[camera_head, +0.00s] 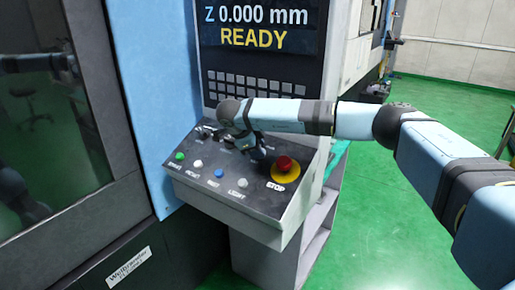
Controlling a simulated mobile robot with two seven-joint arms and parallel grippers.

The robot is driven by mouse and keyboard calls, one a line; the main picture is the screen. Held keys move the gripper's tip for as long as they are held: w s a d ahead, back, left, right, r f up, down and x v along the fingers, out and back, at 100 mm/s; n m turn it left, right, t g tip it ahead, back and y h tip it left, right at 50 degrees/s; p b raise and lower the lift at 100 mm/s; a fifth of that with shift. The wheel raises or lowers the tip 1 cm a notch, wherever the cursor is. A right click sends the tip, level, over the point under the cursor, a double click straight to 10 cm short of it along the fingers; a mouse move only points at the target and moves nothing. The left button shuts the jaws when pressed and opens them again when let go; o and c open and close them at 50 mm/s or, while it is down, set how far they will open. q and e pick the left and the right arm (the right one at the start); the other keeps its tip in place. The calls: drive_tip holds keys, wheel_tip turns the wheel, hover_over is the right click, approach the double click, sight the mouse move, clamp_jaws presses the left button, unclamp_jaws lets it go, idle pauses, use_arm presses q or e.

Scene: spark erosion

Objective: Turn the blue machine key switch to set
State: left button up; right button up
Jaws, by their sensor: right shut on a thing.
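The blue machine's control panel (262,207) slopes below the screen, with a row of buttons along its front. My right gripper (207,132) is at the upper left part of this panel, low over its surface. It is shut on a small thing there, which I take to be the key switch. The jaws and wrist hide the switch, so its position mark cannot be read. My left gripper is not in view.
A red stop button (284,164) on a yellow disc is at the panel's right. Green (180,156), white (197,164) and blue (218,173) buttons line the front. The screen (258,27) reads "Z 0.000 mm" and "READY". Green floor (390,225) is open at right.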

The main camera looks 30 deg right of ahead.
drive_tip(key=o, duration=0.9)
drive_tip(key=b+v, duration=0.1)
drive_tip(key=v, duration=1.2)
drive_tip(key=shift+a+r, duration=0.2)
drive_tip(key=shift+r, duration=0.15)
